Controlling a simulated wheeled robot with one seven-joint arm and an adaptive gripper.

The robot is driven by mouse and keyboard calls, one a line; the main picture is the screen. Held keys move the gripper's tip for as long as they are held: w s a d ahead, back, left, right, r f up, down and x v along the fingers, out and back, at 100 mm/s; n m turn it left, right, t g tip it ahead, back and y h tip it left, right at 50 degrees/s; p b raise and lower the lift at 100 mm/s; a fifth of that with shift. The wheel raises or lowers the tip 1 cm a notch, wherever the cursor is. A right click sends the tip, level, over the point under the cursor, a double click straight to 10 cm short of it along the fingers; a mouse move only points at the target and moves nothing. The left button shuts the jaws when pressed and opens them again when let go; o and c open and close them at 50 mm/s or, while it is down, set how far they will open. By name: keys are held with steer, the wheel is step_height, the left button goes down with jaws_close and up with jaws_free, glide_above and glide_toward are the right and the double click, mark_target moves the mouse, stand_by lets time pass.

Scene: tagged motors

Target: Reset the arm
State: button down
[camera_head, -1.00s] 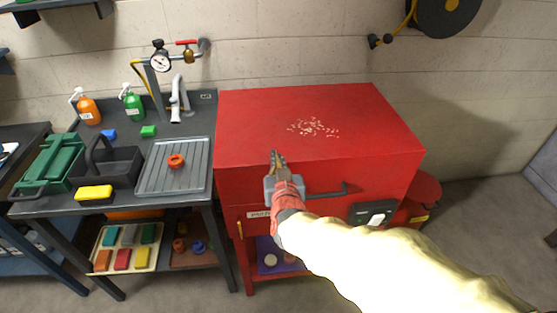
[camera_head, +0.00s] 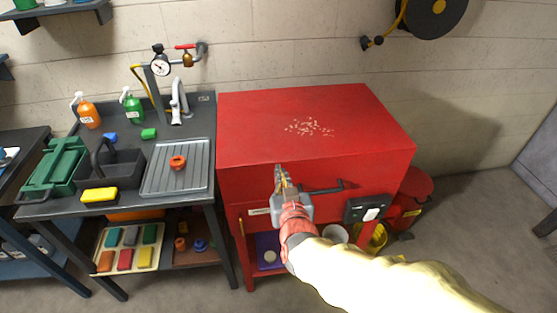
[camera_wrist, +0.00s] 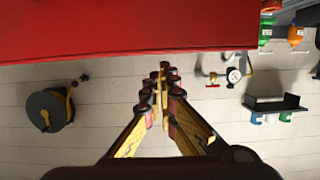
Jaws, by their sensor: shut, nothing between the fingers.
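My gripper (camera_head: 280,172) is in front of the red cabinet (camera_head: 300,105), near the front edge of its top, with the cabinet's dark handle just to its right. Its fingers are shut with nothing between them. In the wrist view my gripper (camera_wrist: 162,75) shows its two yellow and dark fingers meeting at the tips. The red cabinet (camera_wrist: 120,30) fills the upper part of that view, and the wall lies beyond the fingers. My arm hides part of the cabinet's front.
A hose reel (camera_head: 437,12) hangs on the wall. Open floor lies at right.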

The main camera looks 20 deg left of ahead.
steer(key=s+d+f+n+g+h, duration=0.1)
steer(key=s+d+f+g, duration=0.1)
steer(key=s+f+g, duration=0.6)
steer(key=s+d+f+h, duration=0.2)
steer(key=s+d+f, duration=0.1)
steer(key=s+d, duration=0.25)
steer(key=s+d+r+m+h, duration=0.1)
steer(key=d+r, duration=0.4)
steer(key=d, duration=0.6)
steer(key=s+d+r+m+h, duration=0.2)
steer(key=d+r+m, duration=0.2)
steer(key=d, duration=0.8)
steer(key=s+d+r+m+t+h, duration=0.1)
steer(key=s+d+r+m+h, duration=0.1)
steer(key=d+r, duration=0.4)
steer(key=d, duration=0.5)
steer(key=shift+s+d+m, duration=0.3)
steer(key=shift+s+d, duration=0.05)
steer(key=shift+d, duration=0.05)
